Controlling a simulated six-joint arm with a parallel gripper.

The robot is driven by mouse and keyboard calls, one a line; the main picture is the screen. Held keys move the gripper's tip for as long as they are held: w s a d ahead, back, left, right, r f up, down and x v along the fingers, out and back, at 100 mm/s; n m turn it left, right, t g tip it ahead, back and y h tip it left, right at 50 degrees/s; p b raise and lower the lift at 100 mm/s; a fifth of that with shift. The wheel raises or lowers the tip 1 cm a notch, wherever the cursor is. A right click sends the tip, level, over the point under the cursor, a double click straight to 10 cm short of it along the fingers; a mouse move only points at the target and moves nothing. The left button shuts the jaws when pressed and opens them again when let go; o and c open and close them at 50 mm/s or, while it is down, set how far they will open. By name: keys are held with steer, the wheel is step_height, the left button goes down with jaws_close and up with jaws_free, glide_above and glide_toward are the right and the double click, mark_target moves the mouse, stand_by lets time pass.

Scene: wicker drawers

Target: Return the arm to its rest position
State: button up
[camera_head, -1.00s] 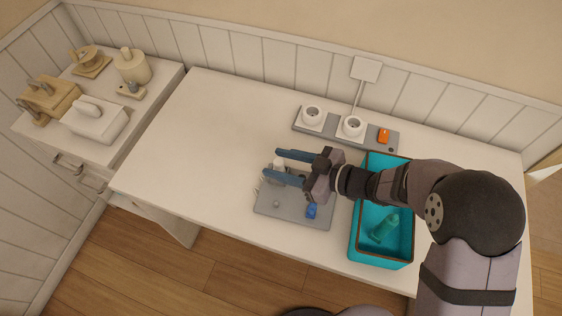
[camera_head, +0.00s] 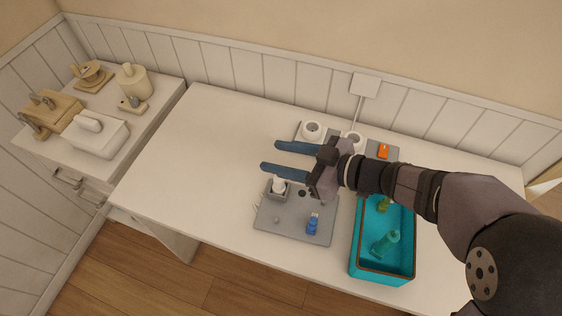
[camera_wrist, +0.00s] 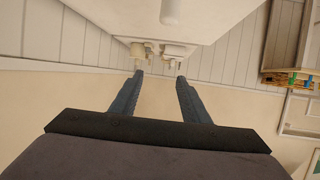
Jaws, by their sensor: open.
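My gripper (camera_head: 268,156) is open, its two blue fingers pointing left above the white table (camera_head: 190,160). Nothing shows between the fingers. In the wrist view the fingers (camera_wrist: 158,85) are spread apart and empty. In the head view my arm reaches in from the right, over the teal bin. The grey board (camera_head: 290,225) lies on the table just below the gripper in the picture, with a white piece and a blue piece (camera_head: 313,224) on it.
The teal bin (camera_head: 357,252) holds a green bottle-like item (camera_head: 386,243) and a smaller yellow-green item. Behind my arm, a grey strip carries white round sockets (camera_head: 312,131) and an orange piece (camera_head: 383,151). A side cabinet (camera_head: 150,123) with wooden objects stands left. The table's left part is clear.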

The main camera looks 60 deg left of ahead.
steer(key=shift+r, duration=0.1)
stand_by(0.6)
steer(key=w+d+r+m+t+y+p, duration=0.1)
steer(key=w+d+m+t, duration=0.3)
steer(key=w, duration=0.6)
steer(key=w+d+r+m+t+p, duration=0.1)
steer(key=w+m+t, duration=0.3)
steer(key=w, duration=0.7)
steer(key=w+d+f+m+t+h+p, duration=0.1)
steer(key=w+d+m+t+h, duration=0.25)
steer(key=w+d, duration=0.45)
steer(key=w+d+m+t+h, duration=0.2)
steer(key=w+d+t, duration=0.3)
steer(key=d, duration=0.5)
steer(key=s+d+f+m+g+h+p, duration=0.1)
steer(key=d+m+h, duration=0.2)
steer(key=d, duration=0.8)
steer(key=s+d+f+m+g+h+p, duration=0.1)
steer(key=d+m+g+h, duration=0.2)
steer(key=d, duration=0.8)
steer(key=s+d+f+m+g+p, duration=0.1)
steer(key=s+d+m+g, duration=0.3)
steer(key=s, duration=1.2)
steer(key=d+m, duration=0.2)
steer(key=d, duration=0.1)
steer(key=shift+s+d+h, duration=0.2)
steer(key=shift+d+h, duration=0.15)
steer(key=shift+d, duration=0.05)
